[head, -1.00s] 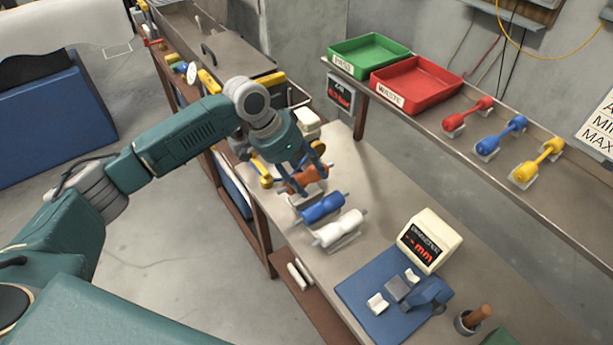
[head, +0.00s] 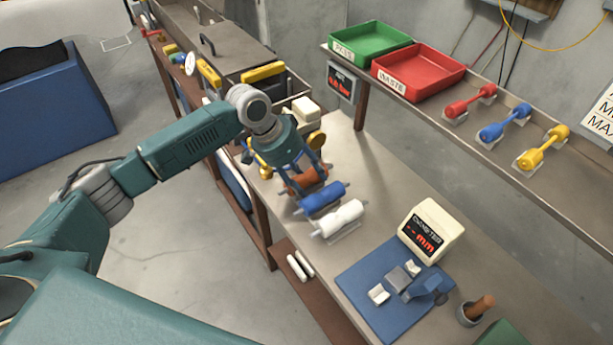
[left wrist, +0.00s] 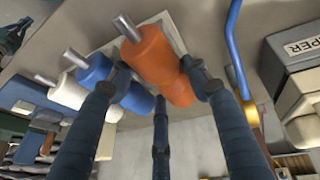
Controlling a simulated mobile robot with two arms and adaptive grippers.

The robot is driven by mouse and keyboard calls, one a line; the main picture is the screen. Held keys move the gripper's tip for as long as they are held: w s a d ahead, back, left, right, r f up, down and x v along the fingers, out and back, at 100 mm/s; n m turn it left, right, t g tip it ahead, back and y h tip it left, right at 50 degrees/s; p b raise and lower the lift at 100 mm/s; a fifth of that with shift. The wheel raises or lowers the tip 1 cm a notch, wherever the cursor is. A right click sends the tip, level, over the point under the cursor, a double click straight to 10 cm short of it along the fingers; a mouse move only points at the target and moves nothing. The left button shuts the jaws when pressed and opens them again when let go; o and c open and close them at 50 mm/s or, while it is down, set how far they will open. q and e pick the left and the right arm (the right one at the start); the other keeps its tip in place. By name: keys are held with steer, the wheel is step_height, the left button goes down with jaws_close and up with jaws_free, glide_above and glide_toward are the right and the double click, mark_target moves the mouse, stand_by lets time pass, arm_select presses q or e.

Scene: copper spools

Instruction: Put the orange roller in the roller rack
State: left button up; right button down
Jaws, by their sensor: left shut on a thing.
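The orange roller (head: 306,179) lies at the far end of a row, beside the blue roller (head: 323,199) and the white roller (head: 338,217). My left gripper (head: 307,182) points down over the orange roller and is shut on it. In the left wrist view the orange roller (left wrist: 157,62) sits between the fingers, with the pale rack plate (left wrist: 168,28) behind it. The fingers hide part of the rack, so I cannot tell whether the roller rests fully in its place.
A blue gauge base (head: 385,310) with a cream display (head: 432,232) stands nearer on the bench. A green tray (head: 369,46), a red tray (head: 418,72) and several coloured spools are on the shelf. A cup (head: 471,316) stands at the lower right.

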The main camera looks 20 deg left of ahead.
arm_select(q)
steer(key=o, duration=1.5)
steer(key=shift+c, duration=0.2)
steer(key=v, duration=1.2)
